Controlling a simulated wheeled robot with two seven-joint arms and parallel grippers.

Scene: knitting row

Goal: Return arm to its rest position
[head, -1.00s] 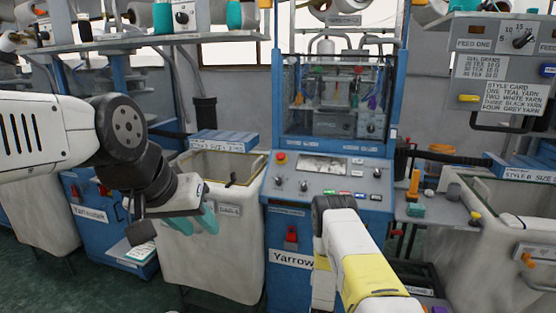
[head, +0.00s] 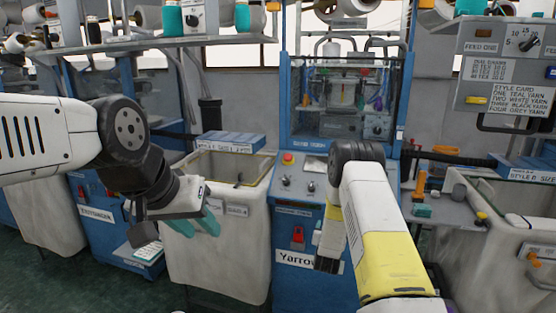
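My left arm comes in from the left, its wrist bent downward. My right arm (head: 375,225), white and yellow, comes up from the bottom right to a dark elbow. Its forearm folds down in front of the blue machine (head: 293,225). The dark wrist end (head: 327,264) is near the machine's lower front panel; the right gripper itself does not show.
The machine's sloped control panel (head: 289,183) and glazed cabinet stand behind my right arm. Another grey bin (head: 476,240) stands at the right, beside a small shelf with tools. A yarn shelf (head: 160,40) spans the upper left. Green floor (head: 60,280) is open at lower left.

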